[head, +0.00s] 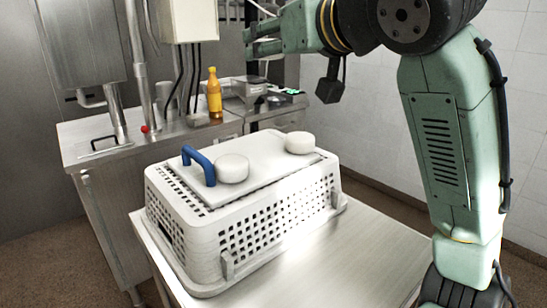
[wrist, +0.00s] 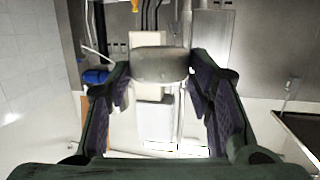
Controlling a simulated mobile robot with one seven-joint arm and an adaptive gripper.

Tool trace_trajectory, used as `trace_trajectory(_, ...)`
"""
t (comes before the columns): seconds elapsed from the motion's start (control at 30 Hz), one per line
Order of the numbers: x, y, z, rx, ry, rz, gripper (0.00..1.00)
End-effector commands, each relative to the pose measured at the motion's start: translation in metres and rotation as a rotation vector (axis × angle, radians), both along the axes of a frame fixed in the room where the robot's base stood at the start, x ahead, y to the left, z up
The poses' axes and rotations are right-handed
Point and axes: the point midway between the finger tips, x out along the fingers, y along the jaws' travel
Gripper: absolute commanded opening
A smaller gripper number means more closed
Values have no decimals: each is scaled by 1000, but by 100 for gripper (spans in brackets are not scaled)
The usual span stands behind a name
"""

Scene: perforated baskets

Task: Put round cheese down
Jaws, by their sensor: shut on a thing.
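My gripper (head: 256,42) is raised at the top of the head view, behind and above the perforated basket, with its fingers pointing left. In the wrist view my gripper (wrist: 160,80) is shut on a pale, rounded thing that looks like the round cheese (wrist: 160,64). The held cheese cannot be made out clearly in the head view. Two other white round pieces, one near left (head: 232,168) and one far right (head: 299,143), rest on a white board (head: 262,166) on top of the white basket (head: 250,235).
A blue handle (head: 199,164) stands on the board's left part. The basket sits on a light table (head: 350,262) with free room at front right. Behind is a steel counter (head: 150,145) with an orange-yellow bottle (head: 214,94) and a scale-like device (head: 249,90).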

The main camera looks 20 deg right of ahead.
Motion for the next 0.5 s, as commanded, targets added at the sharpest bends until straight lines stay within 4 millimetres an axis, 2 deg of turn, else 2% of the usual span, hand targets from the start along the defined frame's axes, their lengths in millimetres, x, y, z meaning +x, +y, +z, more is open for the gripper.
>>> trace_trajectory(0.33, 0, 0, -2, 0, 0, 0, 18)
trace_trajectory(0.43, 0, -1, -14, 0, 1, -1, 18)
trace_trajectory(0.5, 0, -1, -29, 2, 1, -1, 18)
